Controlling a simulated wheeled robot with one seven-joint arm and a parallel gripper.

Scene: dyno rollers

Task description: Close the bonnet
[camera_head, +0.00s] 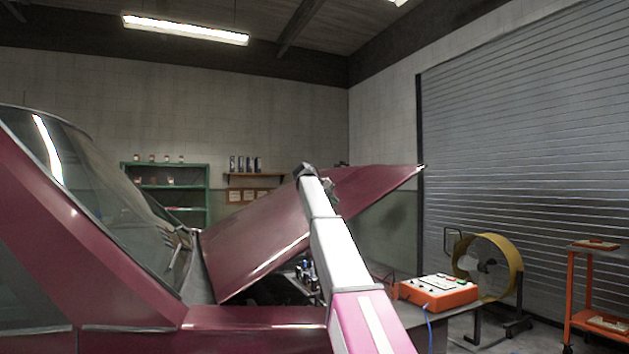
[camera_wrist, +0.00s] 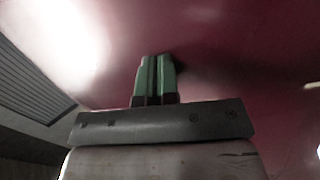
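The maroon bonnet (camera_head: 262,232) of the car stands raised, sloping up to the right from the windscreen side, with the engine bay partly visible under it. In the wrist view its glossy maroon surface (camera_wrist: 230,60) fills most of the picture. My arm reaches up in front of the bonnet. My gripper (camera_wrist: 158,62) points at the maroon surface with its two green fingers side by side and together, nothing seen between them. The fingertips are very close to the surface; I cannot tell whether they touch. In the head view the fingers are not clearly visible.
An orange control box (camera_head: 438,291) stands on a bench right of my arm. A yellow round fan (camera_head: 507,265) and an orange trolley (camera_head: 600,246) stand further right, before the roller door (camera_head: 525,150). A green shelf (camera_head: 208,190) is at the back wall.

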